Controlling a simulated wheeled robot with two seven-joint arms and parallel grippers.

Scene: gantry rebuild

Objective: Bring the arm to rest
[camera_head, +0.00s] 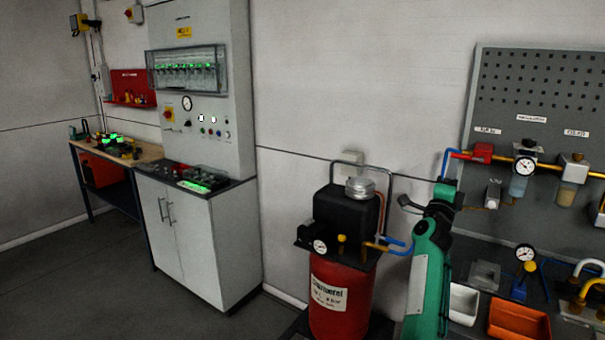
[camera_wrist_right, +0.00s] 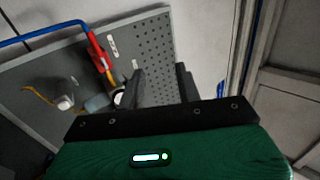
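My right arm (camera_head: 430,270), green and white, rises from the bottom of the head view, right of the red compressor. My right gripper (camera_head: 432,202) is the dark part at its top, small in this view, in front of the wall and the pegboard's left side. In the right wrist view its two dark fingers (camera_wrist_right: 162,85) stand apart with nothing between them. The perforated board shows beyond them. My left arm and left gripper are out of view.
A red compressor (camera_head: 337,298) with a black top stands just left of my right arm. A grey pegboard (camera_head: 545,90) with pipes and gauges is on the right. Bins, including an orange tray (camera_head: 520,320), lie below it. A white cabinet (camera_head: 200,240) stands left; floor (camera_head: 90,285) is clear there.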

